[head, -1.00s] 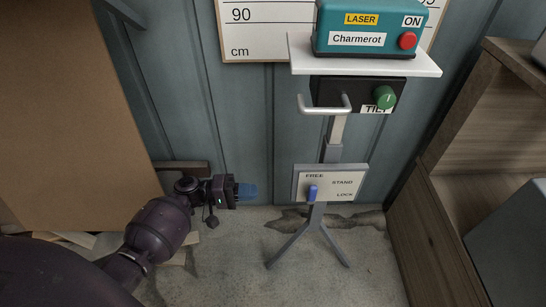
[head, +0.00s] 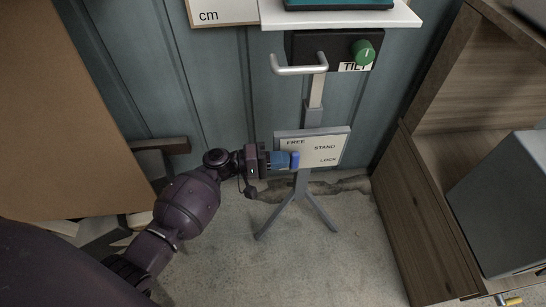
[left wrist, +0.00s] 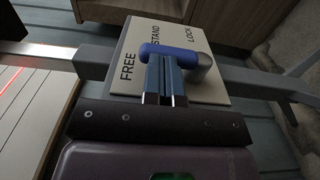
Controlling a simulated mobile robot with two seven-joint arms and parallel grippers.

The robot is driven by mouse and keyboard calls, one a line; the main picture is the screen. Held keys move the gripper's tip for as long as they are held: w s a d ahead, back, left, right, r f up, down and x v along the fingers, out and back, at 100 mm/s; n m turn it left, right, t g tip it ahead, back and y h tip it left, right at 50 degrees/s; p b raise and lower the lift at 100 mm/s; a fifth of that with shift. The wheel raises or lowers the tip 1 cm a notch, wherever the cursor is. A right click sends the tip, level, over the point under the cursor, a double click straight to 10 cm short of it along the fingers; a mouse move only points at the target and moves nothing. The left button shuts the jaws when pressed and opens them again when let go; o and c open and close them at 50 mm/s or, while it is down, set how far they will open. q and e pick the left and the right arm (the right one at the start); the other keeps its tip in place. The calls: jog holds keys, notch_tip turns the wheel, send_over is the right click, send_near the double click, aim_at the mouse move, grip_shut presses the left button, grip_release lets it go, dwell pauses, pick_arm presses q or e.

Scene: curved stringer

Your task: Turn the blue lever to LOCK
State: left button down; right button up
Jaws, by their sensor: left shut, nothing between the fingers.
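The blue lever (head: 295,160) sits on the white plate (head: 330,151) marked FREE, STAND and LOCK, on a tripod stand. In the left wrist view the lever (left wrist: 170,53) lies across the plate, its free end near FREE and STAND, away from LOCK, and a grey round part at its other end. My left gripper (head: 289,160) comes from the left with its blue fingers shut and empty. The fingertips (left wrist: 163,62) are right at the lever and seem to touch it; contact is hard to confirm. My right gripper is out of view.
Above the plate are a silver handle (head: 300,70) and a black box with a green TILT knob (head: 362,53). A wooden cabinet (head: 425,215) and grey box (head: 505,205) stand at the right. Brown board (head: 65,120) leans at the left.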

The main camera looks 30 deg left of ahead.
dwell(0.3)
pick_arm(q)
jog(key=shift+w+d+r+g+y+p, duration=0.45)
jog(key=shift+d+r+y+p, duration=0.2)
jog(key=shift+p, duration=0.35)
jog(key=shift+w+d+f, duration=0.15)
jog(key=shift+d+f, duration=0.1)
jog(key=shift+d, duration=0.05)
jog(key=shift+r, duration=0.2)
